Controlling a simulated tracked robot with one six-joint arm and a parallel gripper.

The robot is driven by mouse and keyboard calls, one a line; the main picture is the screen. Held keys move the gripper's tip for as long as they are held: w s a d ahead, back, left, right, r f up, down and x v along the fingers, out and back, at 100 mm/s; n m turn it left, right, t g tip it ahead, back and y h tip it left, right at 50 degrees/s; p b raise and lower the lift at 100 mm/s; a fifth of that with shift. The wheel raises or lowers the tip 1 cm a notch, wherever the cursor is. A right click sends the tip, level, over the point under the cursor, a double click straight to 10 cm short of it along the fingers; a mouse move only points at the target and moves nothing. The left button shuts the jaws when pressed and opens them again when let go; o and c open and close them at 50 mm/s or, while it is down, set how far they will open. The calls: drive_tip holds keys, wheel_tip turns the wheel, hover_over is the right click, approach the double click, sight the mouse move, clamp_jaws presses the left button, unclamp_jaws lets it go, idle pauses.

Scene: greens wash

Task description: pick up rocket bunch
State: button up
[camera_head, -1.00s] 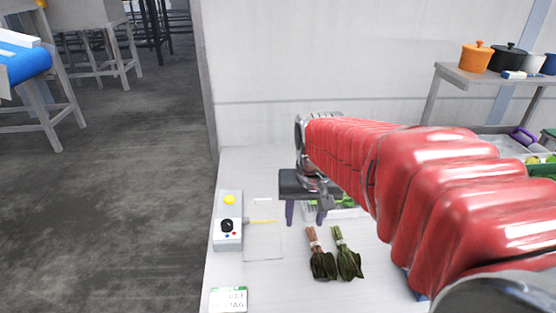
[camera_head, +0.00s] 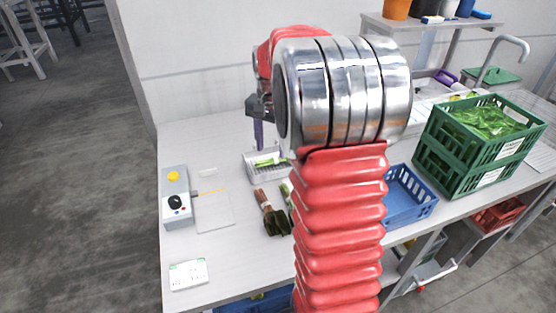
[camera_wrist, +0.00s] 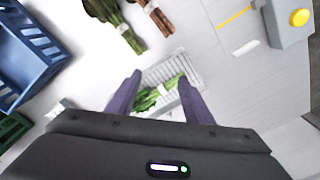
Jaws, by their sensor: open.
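My gripper (camera_wrist: 159,77) is open and empty, its two purple fingers apart; in the head view its fingers (camera_head: 258,135) hang over the bench behind my wrist. Two tied bunches lie on the bench away from the fingers: one with reddish-brown stems and dark leaves (camera_wrist: 156,16), also in the head view (camera_head: 272,215), and one with green stems (camera_wrist: 122,27), mostly hidden there by my arm. I cannot tell which is the rocket.
A blue crate (camera_head: 408,197) and stacked green crates with greens (camera_head: 480,160) stand to the right. A grey control box (camera_head: 175,196) with a yellow button and a label card (camera_head: 188,274) are at the left.

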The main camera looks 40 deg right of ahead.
drive_tip(key=w+d+r+m, duration=0.3)
drive_tip(key=w+d+m, duration=0.2)
drive_tip(key=m, duration=0.4)
drive_tip(key=shift+d, duration=0.45)
drive_tip(key=shift+s+f, duration=0.1)
hover_over(276, 157)
drive_tip(key=shift+s+d+f, duration=0.1)
drive_tip(key=shift+f, duration=2)
drive_tip(key=shift+s+d+f, duration=0.1)
drive_tip(key=shift+f, duration=2)
drive_tip(key=shift+f, duration=0.15)
drive_tip(key=shift+w+a+f, duration=0.1)
drive_tip(key=shift+w+f, duration=0.05)
drive_tip(key=shift+f, duration=1.1)
drive_tip(key=shift+w+a+f, duration=0.1)
drive_tip(key=shift+f, duration=1.1)
drive_tip(key=shift+c, duration=0.5)
